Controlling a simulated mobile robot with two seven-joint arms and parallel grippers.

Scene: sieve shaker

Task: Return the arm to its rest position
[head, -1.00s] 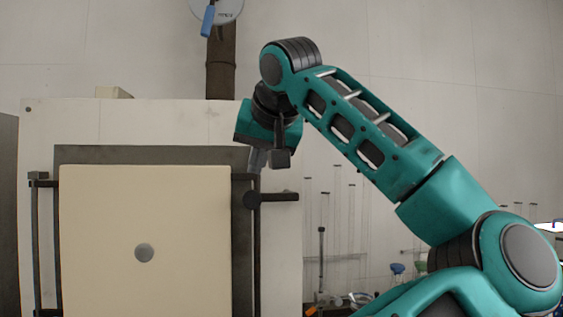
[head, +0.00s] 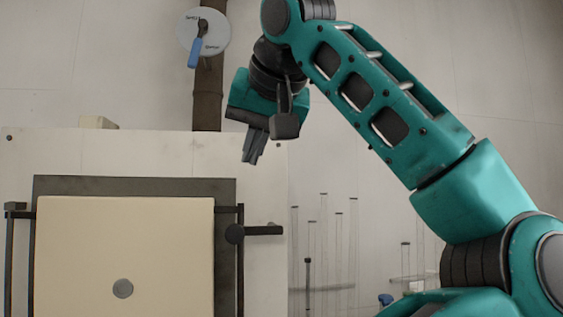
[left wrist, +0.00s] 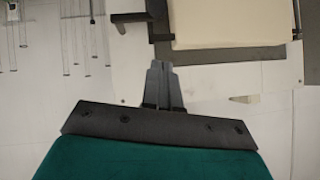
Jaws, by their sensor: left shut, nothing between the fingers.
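My left gripper (head: 250,160) hangs from the teal arm, which reaches across from the right of the head view. Its dark fingers are shut with nothing between them and point down. In the left wrist view, the gripper (left wrist: 161,66) shows its fingers close together and empty. The gripper is in front of the pale cabinet's upper right part, above the cream door's black handle (head: 262,231) and apart from it. My right gripper is not in view.
The cabinet's cream door (head: 125,245) fills the lower left and looks closed. A round dial with a blue lever (head: 194,53) is on a brown pipe above. Thin glass tubes (head: 323,240) stand at lower right, behind my arm.

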